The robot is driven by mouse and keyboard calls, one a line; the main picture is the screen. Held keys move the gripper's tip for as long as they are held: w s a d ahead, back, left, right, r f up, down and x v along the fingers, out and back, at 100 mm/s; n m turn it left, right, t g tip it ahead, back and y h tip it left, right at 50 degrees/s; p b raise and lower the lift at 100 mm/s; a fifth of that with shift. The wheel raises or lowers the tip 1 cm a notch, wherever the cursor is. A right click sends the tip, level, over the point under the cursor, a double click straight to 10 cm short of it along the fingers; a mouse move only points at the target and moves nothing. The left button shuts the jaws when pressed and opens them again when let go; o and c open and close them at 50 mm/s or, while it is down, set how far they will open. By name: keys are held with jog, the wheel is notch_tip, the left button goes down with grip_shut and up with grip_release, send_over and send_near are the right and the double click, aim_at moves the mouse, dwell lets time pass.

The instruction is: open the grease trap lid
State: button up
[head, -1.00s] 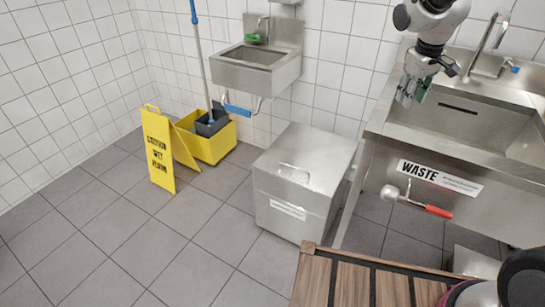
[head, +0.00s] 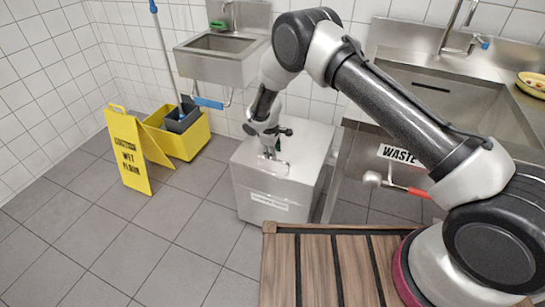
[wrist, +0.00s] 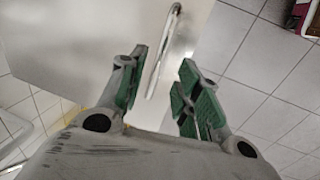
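The grease trap is a steel box (head: 262,203) on the floor below the small sink, with a white label on its front. Its flat lid (head: 308,140) lies closed on top. My gripper (head: 270,155) points down over the front part of the lid and partly covers the lid handle in the head view. In the wrist view my gripper (wrist: 162,62) is open, with green pads on its fingers. The bar handle (wrist: 163,52) shows between the fingertips, nearer the left finger; I cannot tell whether they touch. The lid also shows pale in the wrist view (wrist: 80,40).
A large sink unit (head: 365,160) with a WASTE label and red-handled valve (head: 405,189) stands right of the box. A slatted wooden surface (head: 318,268) is in front. A yellow wet-floor sign (head: 127,150) and mop bucket (head: 185,142) stand left. Tiles between are clear.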

jog(key=f, duration=0.4)
jog(key=shift+w+d, duration=0.2)
jog(key=shift+w, duration=0.15)
grip_shut()
